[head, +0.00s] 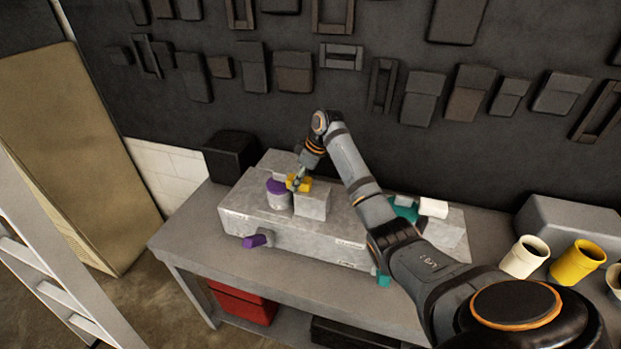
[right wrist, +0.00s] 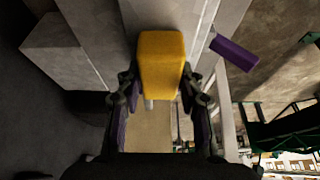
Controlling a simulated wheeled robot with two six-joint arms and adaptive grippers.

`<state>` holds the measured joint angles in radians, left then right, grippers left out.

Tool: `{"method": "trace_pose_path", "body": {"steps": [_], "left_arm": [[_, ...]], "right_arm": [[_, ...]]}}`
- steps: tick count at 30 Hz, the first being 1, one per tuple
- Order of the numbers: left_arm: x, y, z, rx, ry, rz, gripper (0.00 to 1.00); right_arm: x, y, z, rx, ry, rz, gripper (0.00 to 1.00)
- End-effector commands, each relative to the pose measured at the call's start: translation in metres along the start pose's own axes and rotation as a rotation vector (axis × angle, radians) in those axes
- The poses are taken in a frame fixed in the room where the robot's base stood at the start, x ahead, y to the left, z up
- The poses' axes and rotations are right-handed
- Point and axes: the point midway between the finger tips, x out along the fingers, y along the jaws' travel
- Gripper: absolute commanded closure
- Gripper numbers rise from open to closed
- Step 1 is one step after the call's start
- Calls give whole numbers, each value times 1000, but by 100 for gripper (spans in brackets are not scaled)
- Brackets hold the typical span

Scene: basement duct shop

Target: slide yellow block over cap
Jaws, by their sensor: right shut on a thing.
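My right gripper (head: 299,174) is shut on a yellow block (head: 303,185), close above the top of the grey metal duct (head: 240,213). In the right wrist view the yellow block (right wrist: 161,62) sits between the two fingers of my gripper (right wrist: 160,82). A round purple cap (head: 277,186) tops a short grey cylinder (head: 279,201) just left of the block. The block and the purple cap look very close; I cannot tell whether they touch. My left gripper is not in view.
A grey box (head: 312,204) stands on the duct below the block. A purple piece (head: 256,240) sticks out of the duct's front and also shows in the right wrist view (right wrist: 234,53). Cups stand far right.

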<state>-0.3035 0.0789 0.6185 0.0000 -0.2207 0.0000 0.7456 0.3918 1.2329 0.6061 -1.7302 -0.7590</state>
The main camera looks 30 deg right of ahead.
Motion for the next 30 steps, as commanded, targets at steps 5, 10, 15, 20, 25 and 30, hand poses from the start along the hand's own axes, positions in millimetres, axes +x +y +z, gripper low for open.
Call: {"method": "trace_pose_path", "body": {"steps": [5,10,15,20,25,30], "left_arm": [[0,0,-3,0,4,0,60],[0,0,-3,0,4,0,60],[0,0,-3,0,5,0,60],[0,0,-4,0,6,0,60],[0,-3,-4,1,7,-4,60],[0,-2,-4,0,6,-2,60]], "right_arm": [[0,1,-6,-3,11,7,100],[-1,1,-6,-4,13,8,57],[0,1,-5,-3,10,6,40],[0,1,-4,-2,8,5,40],[-5,1,-4,-2,7,5,40],[-39,2,-4,-4,8,8,40]]}}
